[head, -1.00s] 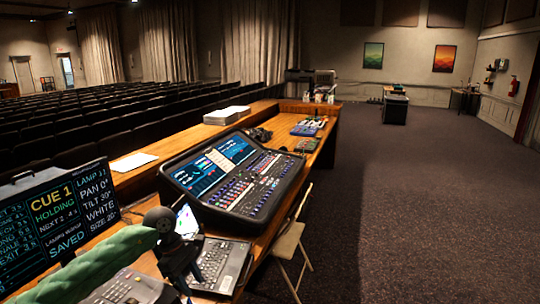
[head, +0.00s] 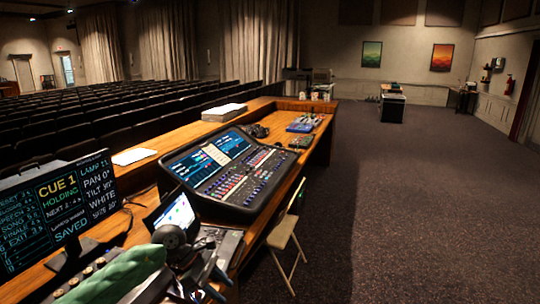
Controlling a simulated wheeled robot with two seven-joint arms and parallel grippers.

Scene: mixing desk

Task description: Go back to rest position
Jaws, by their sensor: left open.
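My left arm, in a green sleeve, comes in at the bottom left of the head view. Its dark left gripper (head: 208,278) is open, with nothing seen between its fingers. In the picture it lies over the front part of a laptop (head: 178,213) on the wooden desk; I cannot tell how far above the keys it is. The gripper and wrist hide part of the laptop's keyboard. My right gripper is not in view.
A large mixing console (head: 232,175) stands on the desk beyond the laptop. A cue monitor (head: 60,205) stands at the left. A folding chair (head: 284,236) is at the desk's right edge. The carpeted floor (head: 420,210) to the right is clear.

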